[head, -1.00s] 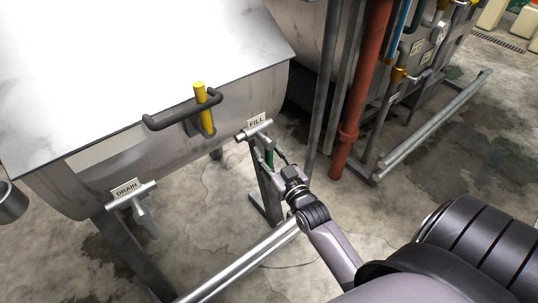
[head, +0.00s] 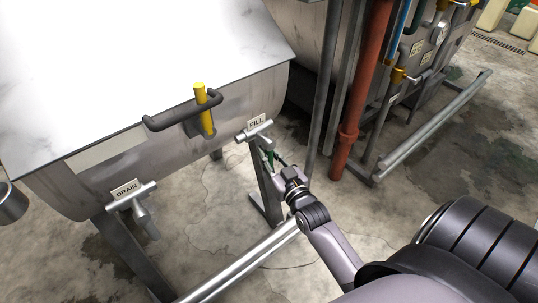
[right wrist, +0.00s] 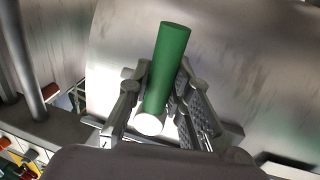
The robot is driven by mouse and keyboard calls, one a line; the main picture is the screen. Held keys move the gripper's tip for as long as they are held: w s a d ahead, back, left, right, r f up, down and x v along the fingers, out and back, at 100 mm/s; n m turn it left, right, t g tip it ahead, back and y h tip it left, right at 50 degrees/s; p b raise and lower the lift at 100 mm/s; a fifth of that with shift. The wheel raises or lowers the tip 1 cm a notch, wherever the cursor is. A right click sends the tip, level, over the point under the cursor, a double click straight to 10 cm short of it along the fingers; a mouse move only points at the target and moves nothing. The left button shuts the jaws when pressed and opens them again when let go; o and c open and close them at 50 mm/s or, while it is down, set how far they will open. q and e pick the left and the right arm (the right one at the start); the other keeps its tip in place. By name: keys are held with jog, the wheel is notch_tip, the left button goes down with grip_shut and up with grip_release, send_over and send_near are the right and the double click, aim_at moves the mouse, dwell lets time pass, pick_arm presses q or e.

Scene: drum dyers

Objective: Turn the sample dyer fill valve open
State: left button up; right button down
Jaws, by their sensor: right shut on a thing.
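The fill valve (head: 256,134) is a short grey pipe with a FILL label (head: 257,120) on the lower front of the dyer (head: 240,95). Its green handle (head: 270,157) hangs below the pipe. In the right wrist view the green handle (right wrist: 168,65) stands between the two fingers, with a pale round end near the palm. My right gripper (head: 277,162) is shut on the green handle; it also shows in the right wrist view (right wrist: 162,95). My left gripper is not in view.
A drain valve (head: 135,197) with its label sits to the left on the dyer. A grey bar with a yellow handle (head: 201,100) is above. A red pipe (head: 351,120) and grey posts stand right of my gripper. A rail (head: 245,262) runs low in front.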

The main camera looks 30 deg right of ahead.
jog(key=shift+d, duration=0.1)
dwell(0.5)
jog(key=shift+n, duration=0.4)
jog(key=d+r+n+y+p, duration=0.1)
jog(key=n, duration=0.4)
jog(key=d+r+n+t+y, duration=0.1)
jog(key=d+n, duration=0.1)
jog(key=n, duration=0.4)
jog(key=d+r+n+t+y+p, duration=0.1)
jog(key=n, duration=0.4)
jog(key=shift+w+d+r+n+p, duration=0.15)
jog(key=shift+w+r+n+p, duration=0.05)
jog(key=shift+r+n+p, duration=0.2)
jog(key=shift+r+n+y, duration=0.3)
jog(key=shift+r+n, duration=0.05)
jog(key=shift+n, duration=0.85)
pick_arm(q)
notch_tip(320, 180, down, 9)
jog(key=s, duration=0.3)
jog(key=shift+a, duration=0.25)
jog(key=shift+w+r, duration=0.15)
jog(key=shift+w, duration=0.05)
pick_arm(e)
jog(key=shift+n, duration=0.3)
